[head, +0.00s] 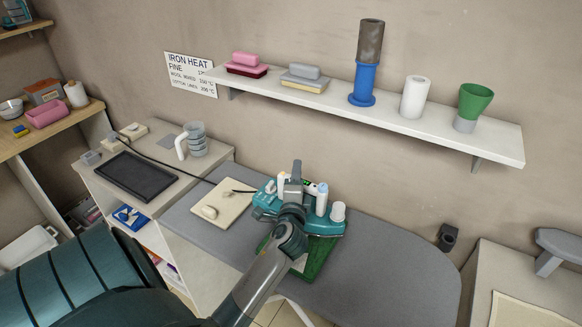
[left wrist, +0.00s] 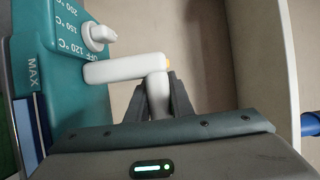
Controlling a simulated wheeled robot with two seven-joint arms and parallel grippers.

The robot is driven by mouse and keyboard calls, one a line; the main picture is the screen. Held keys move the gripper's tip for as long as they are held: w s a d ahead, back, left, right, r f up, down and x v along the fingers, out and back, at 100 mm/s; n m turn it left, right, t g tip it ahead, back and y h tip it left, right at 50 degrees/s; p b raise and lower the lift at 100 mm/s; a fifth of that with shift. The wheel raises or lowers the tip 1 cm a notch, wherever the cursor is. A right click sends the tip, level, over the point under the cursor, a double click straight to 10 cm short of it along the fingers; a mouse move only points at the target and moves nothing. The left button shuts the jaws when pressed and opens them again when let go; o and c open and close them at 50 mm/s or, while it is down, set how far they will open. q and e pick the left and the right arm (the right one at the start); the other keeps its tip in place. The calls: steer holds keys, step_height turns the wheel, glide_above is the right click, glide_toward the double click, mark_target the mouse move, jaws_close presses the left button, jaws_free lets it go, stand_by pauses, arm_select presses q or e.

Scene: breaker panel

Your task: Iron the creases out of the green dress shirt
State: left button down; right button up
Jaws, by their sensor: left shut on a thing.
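The teal iron (head: 331,226) stands over the grey ironing board (head: 405,265), with a white knob at its right end. My left gripper (head: 285,185) is shut on its white handle. In the left wrist view, the iron (left wrist: 60,70) shows at the left with a dial and temperature marks, and its handle (left wrist: 120,68) reaches to my left gripper's fingers (left wrist: 160,100). The green shirt (head: 318,258) lies on the board, mostly hidden under the iron and my arm. Whether the iron's sole touches the shirt cannot be told. My right gripper is not in view.
A cream pad (head: 228,198) lies on the board left of the iron. A dark cord runs from the cabinet top to the iron. The cabinet holds a black tray (head: 137,176) and a jug (head: 195,139). A white shelf (head: 400,122) hangs above. The board's right end is clear.

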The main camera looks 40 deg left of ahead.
mark_target(324, 184)
arm_select(q)
steer(key=shift+w+d, duration=0.2)
steer(key=shift+d, duration=0.55)
steer(key=shift+w+d, duration=0.15)
steer(key=shift+d, duration=0.6)
steer(key=shift+w+d+b, duration=0.15)
steer(key=shift+d, duration=0.55)
steer(key=shift+w+d+b, duration=0.15)
steer(key=shift+d, duration=0.5)
steer(key=shift+w+d, duration=0.15)
steer(key=shift+d, duration=0.6)
steer(key=shift+w+d, duration=0.15)
steer(key=shift+d, duration=0.55)
steer(key=shift+a, duration=0.15)
steer(key=shift+s+a+r+p, duration=0.1)
steer(key=shift+s+a+p, duration=0.1)
steer(key=shift+a, duration=0.6)
steer(key=shift+s+a+p, duration=0.1)
steer(key=shift+s+a, duration=0.1)
steer(key=shift+a, duration=0.6)
steer(key=shift+s+a+r+p, duration=0.1)
steer(key=shift+s+a+p, duration=0.15)
steer(key=shift+a, duration=1)
steer(key=shift+s+a+p, duration=0.2)
steer(key=shift+a+p, duration=0.1)
steer(key=shift+a, duration=1)
steer(key=shift+s+a+r+p, duration=0.1)
steer(key=shift+s+a+p, duration=0.15)
steer(key=shift+a, duration=1)
steer(key=shift+d, duration=0.15)
